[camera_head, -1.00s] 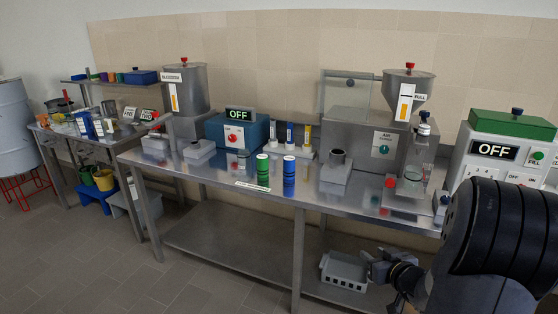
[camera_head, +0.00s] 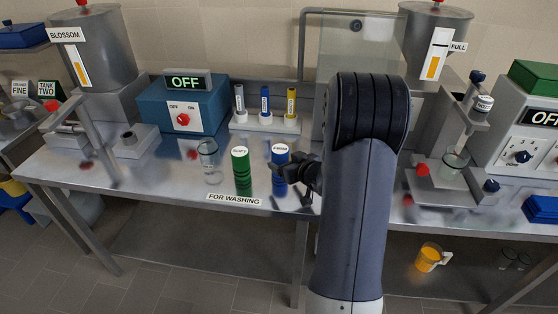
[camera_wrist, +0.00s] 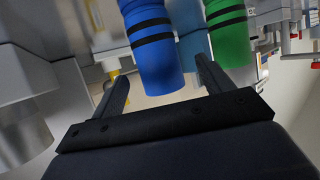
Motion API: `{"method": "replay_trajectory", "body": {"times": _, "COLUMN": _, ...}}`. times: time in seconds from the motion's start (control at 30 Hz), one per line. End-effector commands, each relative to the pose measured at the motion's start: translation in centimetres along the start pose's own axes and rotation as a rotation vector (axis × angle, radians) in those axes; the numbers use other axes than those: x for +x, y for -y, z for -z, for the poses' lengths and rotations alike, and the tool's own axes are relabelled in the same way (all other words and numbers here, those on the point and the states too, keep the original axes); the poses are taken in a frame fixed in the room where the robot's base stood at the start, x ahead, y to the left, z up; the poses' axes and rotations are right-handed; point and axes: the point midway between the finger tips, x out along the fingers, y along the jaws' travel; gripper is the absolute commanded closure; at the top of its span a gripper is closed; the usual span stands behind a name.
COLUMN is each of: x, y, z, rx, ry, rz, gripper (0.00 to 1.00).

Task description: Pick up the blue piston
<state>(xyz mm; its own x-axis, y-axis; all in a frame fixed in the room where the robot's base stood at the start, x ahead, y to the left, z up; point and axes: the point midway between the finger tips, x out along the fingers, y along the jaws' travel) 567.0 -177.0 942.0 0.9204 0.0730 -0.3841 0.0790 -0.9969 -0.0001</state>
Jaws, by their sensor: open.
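The blue piston (camera_head: 280,155) stands upright near the front edge of the steel bench, with a white label on its top. My gripper (camera_head: 297,172) is at its right side in the head view and hides part of it. In the wrist view the blue piston (camera_wrist: 158,50), with two black bands, shows between the two spread fingers of my gripper (camera_wrist: 160,68). The fingers are open, with gaps on both sides; I cannot tell how deep the piston sits between them. The green piston (camera_head: 241,172) stands just left of it and also shows in the wrist view (camera_wrist: 230,35).
A clear glass (camera_head: 210,162) stands left of the green piston. The "FOR WASHING" label (camera_head: 234,199) is on the bench front edge. Behind are a blue box (camera_head: 183,105) reading OFF and a white rack (camera_head: 264,122) with three tubes. My arm hides the bench to the right.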

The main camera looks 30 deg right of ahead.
Motion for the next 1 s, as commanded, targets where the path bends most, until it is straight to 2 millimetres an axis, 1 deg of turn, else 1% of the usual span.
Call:
{"method": "replay_trajectory", "body": {"times": 0.2, "x": 3.0, "y": -0.2, "z": 0.2, "rx": -0.001, "ry": 0.002, "rz": 0.002, "gripper": 0.25}}
{"method": "replay_trajectory", "body": {"times": 0.3, "x": 4.1, "y": -0.2, "z": 0.2, "rx": 0.000, "ry": 0.001, "rz": 0.001, "gripper": 0.25}}
{"method": "replay_trajectory", "body": {"times": 0.43, "x": 4.7, "y": -0.2, "z": 0.2, "rx": -0.001, "ry": 0.000, "rz": 0.000, "gripper": 0.25}}
{"method": "replay_trajectory", "body": {"times": 0.63, "x": 4.7, "y": -0.2, "z": 0.2, "rx": -0.001, "ry": 0.000, "rz": 0.000, "gripper": 0.25}}
{"method": "replay_trajectory", "body": {"times": 1.0, "x": 4.6, "y": -0.2, "z": 0.2, "rx": 0.000, "ry": 0.000, "rz": 0.000, "gripper": 0.55}}
